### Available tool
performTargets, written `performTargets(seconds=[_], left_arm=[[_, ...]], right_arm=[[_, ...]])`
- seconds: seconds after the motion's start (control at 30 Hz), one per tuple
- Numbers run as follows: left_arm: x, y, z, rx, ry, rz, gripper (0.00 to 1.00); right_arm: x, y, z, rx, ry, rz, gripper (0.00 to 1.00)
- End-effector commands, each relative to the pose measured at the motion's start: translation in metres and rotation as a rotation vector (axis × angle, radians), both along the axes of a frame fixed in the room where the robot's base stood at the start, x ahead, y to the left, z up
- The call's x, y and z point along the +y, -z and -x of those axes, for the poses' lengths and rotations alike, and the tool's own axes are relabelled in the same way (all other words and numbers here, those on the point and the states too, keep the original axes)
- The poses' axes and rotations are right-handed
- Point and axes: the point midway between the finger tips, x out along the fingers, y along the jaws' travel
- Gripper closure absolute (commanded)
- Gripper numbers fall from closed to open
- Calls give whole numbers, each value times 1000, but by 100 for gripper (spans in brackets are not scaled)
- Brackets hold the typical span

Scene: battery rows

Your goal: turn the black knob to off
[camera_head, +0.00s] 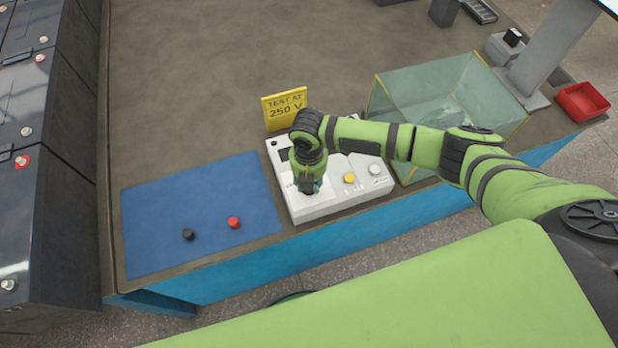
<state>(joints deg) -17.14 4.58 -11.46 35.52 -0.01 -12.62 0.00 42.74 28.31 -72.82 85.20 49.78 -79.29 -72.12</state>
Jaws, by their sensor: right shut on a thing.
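The white tester box (330,205) stands near the front edge of the bench. My right gripper (309,188) points down over the left part of its top panel and is shut on what seems to be the black knob. The gripper and wrist cover the knob, so its pointer and setting cannot be read. A yellow knob (349,177) and a white knob (375,170) show on the panel to the right of the gripper. My left gripper is not in view.
A yellow sign (285,108) reading "TEST AT 250 V" stands behind the box. A blue mat (160,205) to the left holds a small black piece (188,234) and a red one (233,222). A glass-walled tank (425,80) is at the right, near a red tray (581,101).

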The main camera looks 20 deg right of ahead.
Motion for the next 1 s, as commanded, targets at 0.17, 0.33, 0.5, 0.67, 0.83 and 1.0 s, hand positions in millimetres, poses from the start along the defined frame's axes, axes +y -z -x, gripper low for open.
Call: performTargets(seconds=[0.17, 0.33, 0.5, 0.67, 0.83, 1.0], left_arm=[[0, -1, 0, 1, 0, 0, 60], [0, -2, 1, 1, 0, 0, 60], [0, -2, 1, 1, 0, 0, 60], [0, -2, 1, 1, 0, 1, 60], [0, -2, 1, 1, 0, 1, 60], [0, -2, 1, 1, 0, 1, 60]], right_arm=[[4, -2, 0, -2, -124, -9, 100], [4, -2, 0, -3, -203, -9, 100], [3, -1, 0, -2, -249, -9, 100], [3, -1, 1, -1, -267, -8, 100], [3, -1, 1, 0, -270, -8, 100], [3, -1, 1, 1, -270, -8, 100]])
